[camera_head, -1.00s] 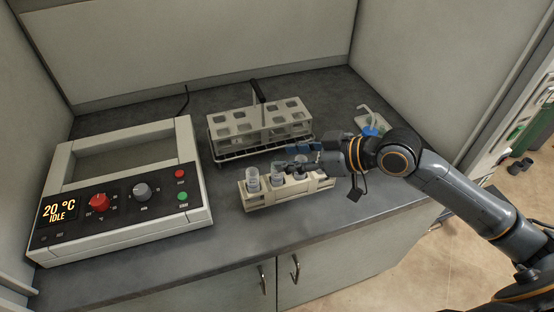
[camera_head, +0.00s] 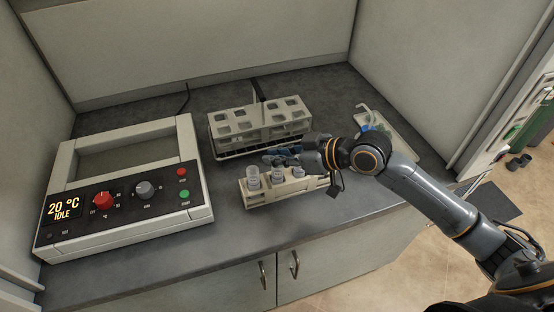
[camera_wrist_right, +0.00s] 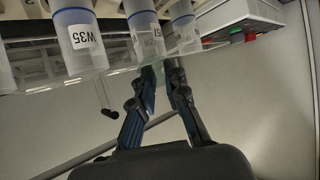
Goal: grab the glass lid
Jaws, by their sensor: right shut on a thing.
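My right gripper (camera_head: 284,157) reaches in from the right and is low over the back side of the small vial rack (camera_head: 262,198). Its blue fingers are closed together, and they also show in the wrist view (camera_wrist_right: 163,70), just under the labelled vials. Clear vials (camera_head: 252,178) stand upright in the rack. My left gripper is not in view.
A larger white rack with square holes (camera_head: 262,125) stands behind the small rack. The heating unit (camera_head: 150,215) at the left reads 20 °C IDLE. A tray with a wash bottle (camera_head: 368,125) is at the back right. The worktop's front edge (camera_head: 240,248) is clear.

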